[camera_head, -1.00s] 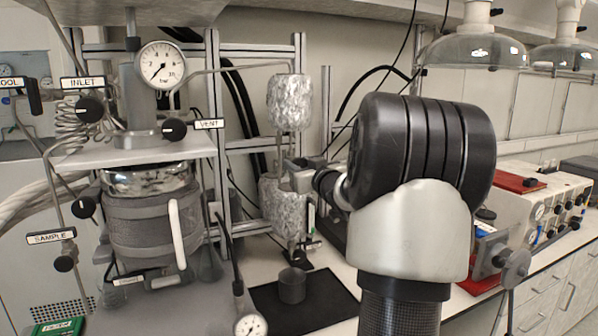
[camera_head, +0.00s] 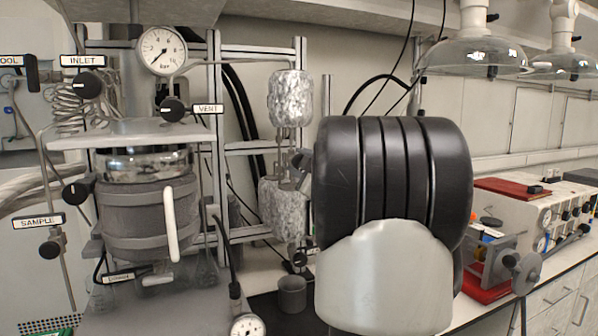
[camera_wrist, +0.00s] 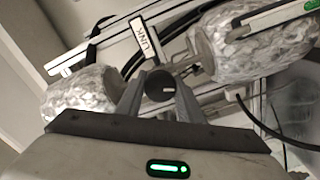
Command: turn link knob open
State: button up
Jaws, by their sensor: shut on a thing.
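The link knob (camera_wrist: 160,85) is a dark round knob with a light mark on its face. It sits below the white LINK label (camera_wrist: 146,41) in the wrist view, between two foil-wrapped vessels. My gripper (camera_wrist: 160,97) has a finger on each side of the knob and is shut on it. In the head view the upper foil-wrapped vessel (camera_head: 290,97) and the lower foil-wrapped vessel (camera_head: 283,210) show left of my arm.
The reactor (camera_head: 148,215) with its pressure gauge (camera_head: 161,50) and INLET, VENT and SAMPLE knobs stands at the left. Metal framing (camera_head: 301,65) surrounds the foil-wrapped vessels. A small dark cup (camera_head: 292,294) stands below them. An instrument box (camera_head: 540,215) is on the bench at the right.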

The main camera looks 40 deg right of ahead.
jog(key=shift+f+n+b, duration=0.1)
jog(key=shift+n+b, duration=1.15)
jog(key=shift+n, duration=0.85)
jog(key=o, duration=1.1)
jog(key=shift+c, duration=0.2)
jog(key=v, duration=1.7)
jog(key=shift+s+a, duration=0.2)
